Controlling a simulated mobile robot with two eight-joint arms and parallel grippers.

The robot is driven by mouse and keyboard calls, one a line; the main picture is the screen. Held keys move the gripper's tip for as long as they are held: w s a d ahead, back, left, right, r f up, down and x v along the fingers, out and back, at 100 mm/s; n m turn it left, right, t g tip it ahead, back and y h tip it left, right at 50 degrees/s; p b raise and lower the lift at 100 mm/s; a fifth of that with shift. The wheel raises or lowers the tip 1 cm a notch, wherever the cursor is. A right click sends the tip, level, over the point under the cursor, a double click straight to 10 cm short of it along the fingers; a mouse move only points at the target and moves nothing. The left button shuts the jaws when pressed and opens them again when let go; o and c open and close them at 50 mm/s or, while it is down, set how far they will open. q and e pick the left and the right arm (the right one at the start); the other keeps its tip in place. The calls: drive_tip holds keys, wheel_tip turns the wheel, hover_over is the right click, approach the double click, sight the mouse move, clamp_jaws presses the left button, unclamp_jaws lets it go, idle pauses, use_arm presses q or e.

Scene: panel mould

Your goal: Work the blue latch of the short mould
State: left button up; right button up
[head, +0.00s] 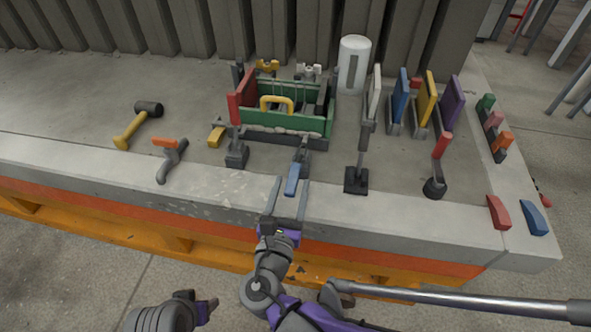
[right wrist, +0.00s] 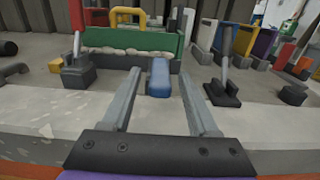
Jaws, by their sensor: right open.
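The short mould (head: 290,121) is a green-walled box with a yellow handle, standing on the grey slab in the head view. The blue latch (head: 292,180) is a blue-gripped lever at its front, pointing toward me. It also shows in the right wrist view (right wrist: 159,78), between and beyond the fingertips. My right gripper (head: 291,181) is open and empty, its two long fingers pointing at the latch, one on each side; I cannot tell whether they touch it. My left gripper (head: 208,305) shows only in part at the bottom, away from the mould; its jaws are unclear.
A lever with a black base (head: 356,180) stands right of the latch, and a grey block lever (head: 236,155) left. A mallet (head: 140,122) and an orange-handled tool (head: 171,158) lie further left. Coloured panels (head: 426,98) stand at right. The slab's front strip is mostly clear.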

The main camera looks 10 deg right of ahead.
sight(296, 168)
drive_tip(key=x, duration=0.5)
drive_tip(key=shift+w, duration=0.15)
clamp_jaws()
idle(1.3)
